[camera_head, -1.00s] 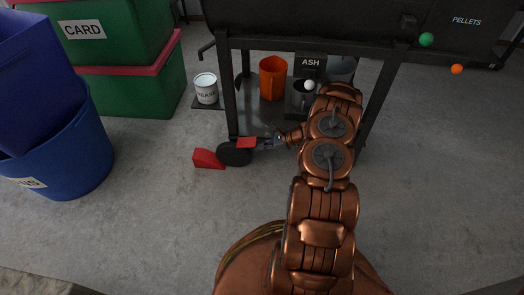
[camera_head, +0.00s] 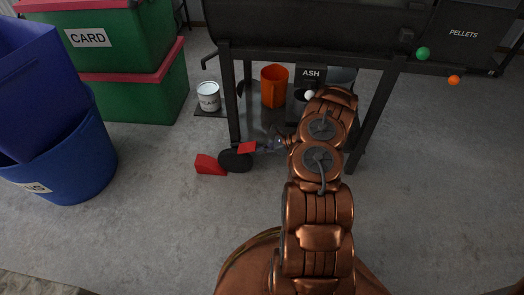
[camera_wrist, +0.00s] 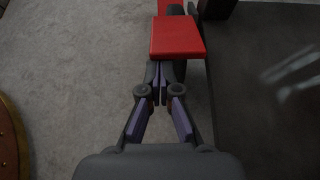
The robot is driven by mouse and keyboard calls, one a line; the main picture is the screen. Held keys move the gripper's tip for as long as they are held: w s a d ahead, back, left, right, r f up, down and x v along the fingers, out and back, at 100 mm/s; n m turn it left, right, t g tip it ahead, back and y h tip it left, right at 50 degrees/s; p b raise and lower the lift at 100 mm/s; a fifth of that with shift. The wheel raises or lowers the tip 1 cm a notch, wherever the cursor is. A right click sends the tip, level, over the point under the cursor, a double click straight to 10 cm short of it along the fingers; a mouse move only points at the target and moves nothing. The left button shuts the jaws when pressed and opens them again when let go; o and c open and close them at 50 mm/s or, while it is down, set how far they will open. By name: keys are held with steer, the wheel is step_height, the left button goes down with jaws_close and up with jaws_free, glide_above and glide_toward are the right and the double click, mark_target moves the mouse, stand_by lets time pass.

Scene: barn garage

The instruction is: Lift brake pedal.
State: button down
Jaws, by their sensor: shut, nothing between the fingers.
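The brake pedal is a flat red plate (camera_head: 247,147) at the black caster wheel (camera_head: 235,160) under the grill cart's left leg. In the wrist view the red pedal (camera_wrist: 178,37) lies just ahead of my fingers. My gripper (camera_head: 261,146) reaches in from the right at floor level. The wrist view shows my gripper (camera_wrist: 158,72) shut and empty, its tips close to the pedal's near edge. I cannot tell whether they touch it or lie under it. The pedal hides part of the wheel.
A red wedge (camera_head: 209,164) sits left of the wheel. The cart's leg (camera_head: 233,105) and lower shelf stand close to my gripper. A grease can (camera_head: 208,97), an orange bucket (camera_head: 274,86) and blue bins (camera_head: 62,150) are nearby. The front floor is clear.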

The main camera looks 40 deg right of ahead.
steer(key=shift+w+r, duration=0.15)
steer(key=shift+r, duration=0.2)
steer(key=shift+f, duration=0.1)
step_height(320, 180, down, 4)
steer(key=s+d+b, duration=0.1)
steer(key=b, duration=0.1)
steer(key=r+p+v, duration=0.1)
steer(key=p+v, duration=0.3)
steer(key=v, duration=0.6)
steer(key=shift+w+a+r, duration=0.15)
steer(key=shift+a+r, duration=0.05)
steer(key=shift+a, duration=0.1)
